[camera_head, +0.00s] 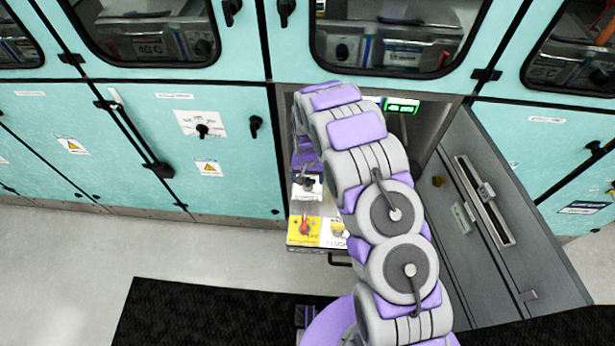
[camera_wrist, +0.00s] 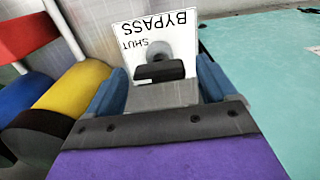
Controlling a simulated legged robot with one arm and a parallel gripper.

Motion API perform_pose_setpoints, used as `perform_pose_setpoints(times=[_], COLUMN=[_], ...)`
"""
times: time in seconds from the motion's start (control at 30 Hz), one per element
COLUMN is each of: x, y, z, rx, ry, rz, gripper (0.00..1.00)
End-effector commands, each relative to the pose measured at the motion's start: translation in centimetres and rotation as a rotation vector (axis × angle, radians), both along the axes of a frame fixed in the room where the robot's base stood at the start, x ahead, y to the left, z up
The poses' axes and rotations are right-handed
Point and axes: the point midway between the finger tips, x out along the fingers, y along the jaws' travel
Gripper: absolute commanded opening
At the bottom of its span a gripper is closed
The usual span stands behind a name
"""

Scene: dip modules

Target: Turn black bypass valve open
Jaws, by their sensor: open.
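The black bypass valve handle (camera_wrist: 160,71) sits on a white plate (camera_wrist: 183,42) marked BYPASS and SHUT, both words upside down in the wrist view. Its bar lies roughly level across the picture, below a grey round stem. My gripper (camera_wrist: 161,74) is open, with one blue finger on each side of the handle. I cannot tell whether either finger touches it. In the head view a black handle (camera_head: 308,183) on a white plate shows just below the purple end of my arm. My arm hides much of the open bay there.
A red handle (camera_head: 304,228) on a yellow plate stands at the bay's front. Blue, yellow (camera_wrist: 75,88) and red cylindrical parts lie left of my gripper. A grey open door (camera_head: 500,225) bounds the right; turquoise cabinets (camera_head: 70,150) line the left.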

Motion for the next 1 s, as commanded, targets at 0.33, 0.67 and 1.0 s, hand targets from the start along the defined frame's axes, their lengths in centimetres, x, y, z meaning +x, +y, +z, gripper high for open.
perform_pose_setpoints(times=[0.33, 0.67, 1.0], x=[0.02, 0.03, 0.04], y=[0.03, 0.08, 0.15], z=[0.05, 0.07, 0.19], rx=[0.0, 0.0, -0.001], ry=[0.0, -0.001, -0.001], rz=[0.0, 0.0, 0.043], gripper=[0.63, 0.32, 0.29])
